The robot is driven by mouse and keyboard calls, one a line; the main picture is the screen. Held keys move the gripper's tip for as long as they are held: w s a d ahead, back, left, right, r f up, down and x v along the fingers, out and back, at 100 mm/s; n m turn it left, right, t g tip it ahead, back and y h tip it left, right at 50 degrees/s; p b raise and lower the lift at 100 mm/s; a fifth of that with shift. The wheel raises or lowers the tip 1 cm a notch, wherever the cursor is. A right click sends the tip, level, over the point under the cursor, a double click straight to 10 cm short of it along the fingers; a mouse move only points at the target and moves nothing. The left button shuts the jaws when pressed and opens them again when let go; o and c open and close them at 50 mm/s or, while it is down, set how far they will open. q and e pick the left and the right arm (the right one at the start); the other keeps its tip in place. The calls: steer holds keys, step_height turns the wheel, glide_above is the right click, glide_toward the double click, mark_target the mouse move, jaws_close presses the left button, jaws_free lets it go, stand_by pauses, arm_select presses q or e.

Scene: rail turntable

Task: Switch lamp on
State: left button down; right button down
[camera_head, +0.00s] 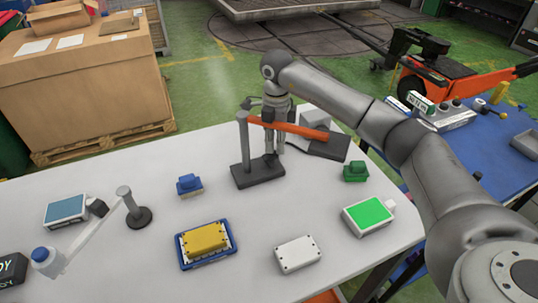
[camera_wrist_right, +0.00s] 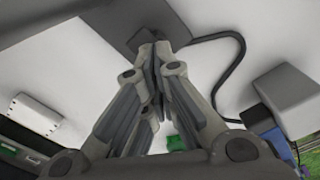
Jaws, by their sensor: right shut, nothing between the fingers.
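A grey post (camera_head: 243,140) stands on a dark flat base (camera_head: 256,172) near the table's middle, with an orange arm (camera_head: 290,128) reaching right. Which part is the lamp or its switch I cannot tell. My right gripper (camera_head: 274,152) points down just beside the post, behind the orange arm, with its fingertips close over the dark base. It is shut and empty; contact with anything below cannot be told. In the right wrist view, the shut fingertips (camera_wrist_right: 153,47) are over a dark plate (camera_wrist_right: 135,35) with a black cable (camera_wrist_right: 238,65). My left gripper is not in view.
A jointed stand (camera_head: 138,216) with a blue-capped arm is at left. A blue block (camera_head: 189,184), yellow box in a blue tray (camera_head: 183,263), white box (camera_head: 298,253), green block (camera_head: 355,171) and green-screened device (camera_head: 368,214) are on the white table. A grey box (camera_head: 315,118) is behind.

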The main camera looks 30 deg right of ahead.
mark_target(275, 152)
steer(key=shift+s+f+b, duration=0.15)
steer(key=shift+f+b, duration=0.15)
steer(key=shift+f, duration=0.2)
stand_by(0.3)
steer(key=shift+r+p, duration=0.65)
steer(key=shift+r, duration=0.2)
steer(key=shift+r+p, duration=1.65)
steer(key=shift+r, duration=1)
